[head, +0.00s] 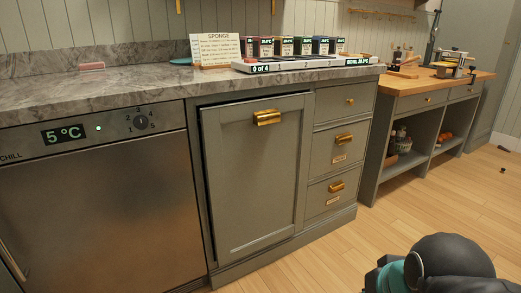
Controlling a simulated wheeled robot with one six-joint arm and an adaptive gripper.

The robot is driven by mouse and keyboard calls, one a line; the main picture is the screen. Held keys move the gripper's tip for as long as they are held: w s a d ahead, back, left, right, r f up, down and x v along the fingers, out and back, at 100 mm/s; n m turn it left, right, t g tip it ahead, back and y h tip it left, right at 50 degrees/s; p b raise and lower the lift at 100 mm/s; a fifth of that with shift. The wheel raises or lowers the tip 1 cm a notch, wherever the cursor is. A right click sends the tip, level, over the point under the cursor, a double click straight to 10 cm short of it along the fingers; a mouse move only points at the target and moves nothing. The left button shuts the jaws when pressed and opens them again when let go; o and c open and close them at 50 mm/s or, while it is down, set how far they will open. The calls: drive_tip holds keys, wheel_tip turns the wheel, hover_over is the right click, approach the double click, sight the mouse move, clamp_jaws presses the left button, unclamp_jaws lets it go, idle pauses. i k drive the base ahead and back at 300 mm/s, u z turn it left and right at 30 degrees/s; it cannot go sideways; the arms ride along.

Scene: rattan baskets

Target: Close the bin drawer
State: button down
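The bin drawer (252,185) is the tall grey-green panel front in the middle of the head view, under the marble counter. It has a brass cup handle (267,118) near its top. A dark gap shows along its left side and top edge, so the front seems to stand slightly out from the cabinet frame; how far is hard to tell. The inside of the bin is hidden. A black and teal part of my arm shows at the bottom right, well apart from the drawer. My gripper is not in view.
A steel chiller (100,205) reading 5 °C stands left of the bin drawer. A stack of small drawers (338,150) is to its right. The counter (140,75) holds a sponge sign and a row of small boxes. The wooden floor (400,225) in front is clear.

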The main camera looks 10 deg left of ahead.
sight(257, 153)
drive_tip(key=k, duration=1.2)
drive_tip(key=u, duration=0.7)
drive_tip(key=i, duration=0.55)
drive_tip(key=u, duration=0.65)
drive_tip(key=i, duration=1.25)
drive_tip(key=z, duration=0.8)
